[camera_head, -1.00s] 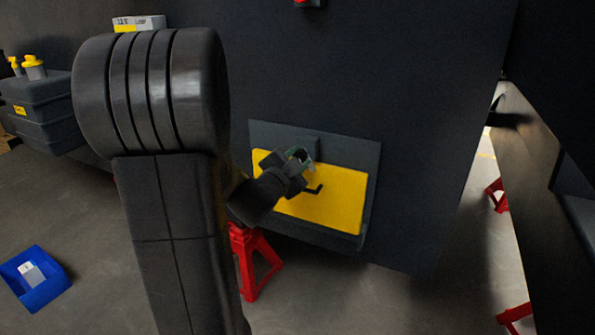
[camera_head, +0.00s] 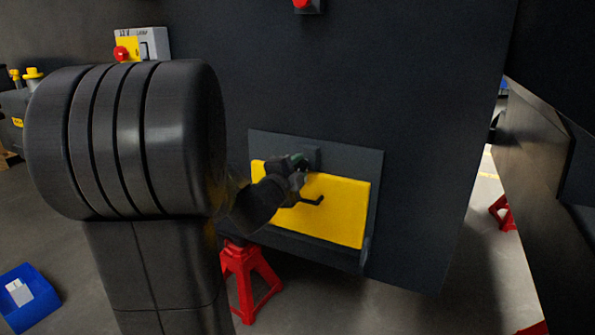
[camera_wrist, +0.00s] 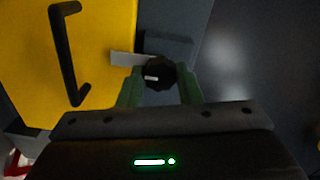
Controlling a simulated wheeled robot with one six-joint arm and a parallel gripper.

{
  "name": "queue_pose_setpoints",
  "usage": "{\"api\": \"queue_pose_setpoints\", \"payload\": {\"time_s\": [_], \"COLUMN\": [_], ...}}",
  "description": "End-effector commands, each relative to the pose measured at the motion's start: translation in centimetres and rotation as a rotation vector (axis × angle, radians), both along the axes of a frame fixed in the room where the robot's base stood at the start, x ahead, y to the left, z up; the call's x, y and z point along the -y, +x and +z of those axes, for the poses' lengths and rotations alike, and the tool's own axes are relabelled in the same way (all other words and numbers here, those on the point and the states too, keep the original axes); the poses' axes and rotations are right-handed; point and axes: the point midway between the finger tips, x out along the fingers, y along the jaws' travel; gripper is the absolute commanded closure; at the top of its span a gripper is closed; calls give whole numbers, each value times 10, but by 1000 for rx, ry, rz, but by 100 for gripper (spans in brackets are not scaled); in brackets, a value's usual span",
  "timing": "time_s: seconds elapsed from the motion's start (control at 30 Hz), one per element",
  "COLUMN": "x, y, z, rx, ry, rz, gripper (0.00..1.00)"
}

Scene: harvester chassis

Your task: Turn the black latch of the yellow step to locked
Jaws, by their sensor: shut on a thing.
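The yellow step (camera_head: 337,212) is a flat yellow panel in a dark frame on the chassis side, with a black bar handle (camera_wrist: 66,52). The black latch (camera_wrist: 158,71) is a round lobed knob beside the yellow panel's edge in the wrist view. A pale grey tongue (camera_wrist: 126,58) reaches from it over the yellow edge. My gripper (camera_wrist: 161,86) has its green fingers on either side of the knob and is shut on it. In the head view my gripper (camera_head: 301,164) is at the panel's top edge and hides the latch.
A red stand (camera_head: 247,278) is below the step on the left. A blue bin (camera_head: 27,298) is on the floor at far left. A box with a red knob (camera_head: 140,45) is up on the left. Open floor lies to the lower left.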

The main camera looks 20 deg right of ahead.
Motion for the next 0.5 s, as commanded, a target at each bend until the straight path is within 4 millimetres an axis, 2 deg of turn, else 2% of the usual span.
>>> {"api": "queue_pose_setpoints", "payload": {"time_s": [0.33, 0.37, 0.43, 0.5], "x": [0, 0, 0, 0], "y": [0, 0, 0, 0], "z": [0, 0, 0, 0], "rx": [3, 3, 3, 2], "ry": [3, 3, 3, 2], "rz": [-1, -1, -1, -1], "gripper": [91, 63, 49, 47]}}
